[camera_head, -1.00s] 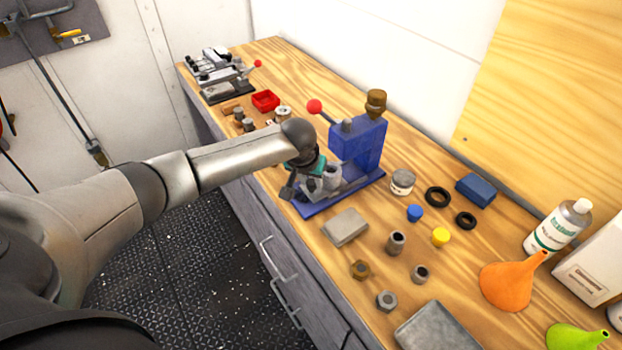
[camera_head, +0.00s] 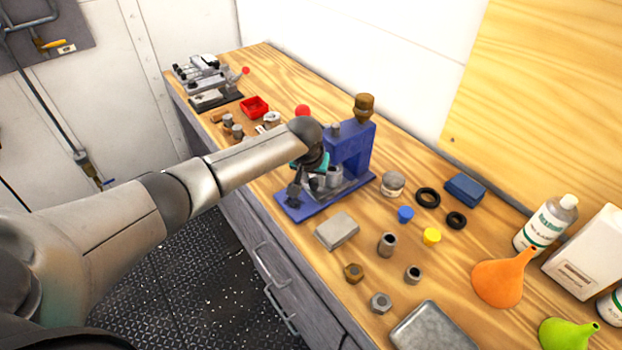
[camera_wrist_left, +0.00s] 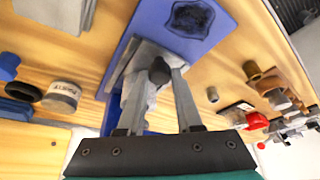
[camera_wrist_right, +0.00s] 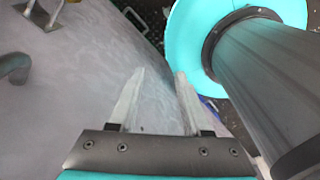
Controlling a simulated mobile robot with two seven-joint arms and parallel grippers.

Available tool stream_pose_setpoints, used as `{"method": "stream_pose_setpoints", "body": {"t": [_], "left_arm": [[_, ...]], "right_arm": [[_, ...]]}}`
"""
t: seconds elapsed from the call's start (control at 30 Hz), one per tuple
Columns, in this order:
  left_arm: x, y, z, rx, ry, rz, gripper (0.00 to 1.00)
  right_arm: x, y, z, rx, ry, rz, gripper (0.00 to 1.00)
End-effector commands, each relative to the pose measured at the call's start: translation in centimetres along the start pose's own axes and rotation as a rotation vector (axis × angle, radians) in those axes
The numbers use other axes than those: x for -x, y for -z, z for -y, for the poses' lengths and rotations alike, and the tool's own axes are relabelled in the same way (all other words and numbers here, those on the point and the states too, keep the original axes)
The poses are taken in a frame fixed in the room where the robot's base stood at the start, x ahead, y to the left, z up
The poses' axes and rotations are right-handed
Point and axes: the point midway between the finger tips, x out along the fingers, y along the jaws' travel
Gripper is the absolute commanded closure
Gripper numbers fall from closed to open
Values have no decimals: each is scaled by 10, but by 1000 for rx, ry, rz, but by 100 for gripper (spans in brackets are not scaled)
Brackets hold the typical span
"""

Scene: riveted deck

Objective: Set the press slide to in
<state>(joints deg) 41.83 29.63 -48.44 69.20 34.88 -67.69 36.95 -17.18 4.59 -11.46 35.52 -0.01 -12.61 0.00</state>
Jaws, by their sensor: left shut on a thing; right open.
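The blue press (camera_head: 352,148) stands on the bench, with a red-balled lever (camera_head: 302,110) and a brown cap on top. Its grey slide (camera_head: 352,187) lies on the blue base and carries a grey cylinder (camera_head: 334,177) close to the press column. My right gripper (camera_wrist_right: 155,75) is open and empty, away from the press.
A grey block (camera_head: 337,231), a jar (camera_head: 392,184), black rings and metal nuts lie right of the press. A red tray (camera_head: 255,106) and a clamp fixture (camera_head: 208,80) are farther left. Bottles and funnels stand at far right.

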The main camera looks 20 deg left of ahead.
Motion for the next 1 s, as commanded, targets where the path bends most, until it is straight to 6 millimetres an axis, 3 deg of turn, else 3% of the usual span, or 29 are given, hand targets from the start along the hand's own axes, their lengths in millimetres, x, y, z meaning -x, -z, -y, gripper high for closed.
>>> {"method": "stream_pose_setpoints", "body": {"t": [0.07, 0.1, 0.33, 0.73, 1.0], "left_arm": [[1, 4, -3, -2, -7, -12, 100], [1, 4, -3, -2, -8, -12, 64], [1, 3, -2, -2, -7, -9, 38], [6, 2, -2, -2, -5, -6, 36], [43, 2, -1, -3, -6, -8, 36]], "right_arm": [[0, 0, 0, 0, 0, 0, 52], [0, 0, 0, 0, 0, 0, 52], [0, 0, 0, 0, 0, 0, 52], [2, 0, 0, 0, 0, 0, 52], [15, 1, 0, 0, 0, 0, 52]]}}
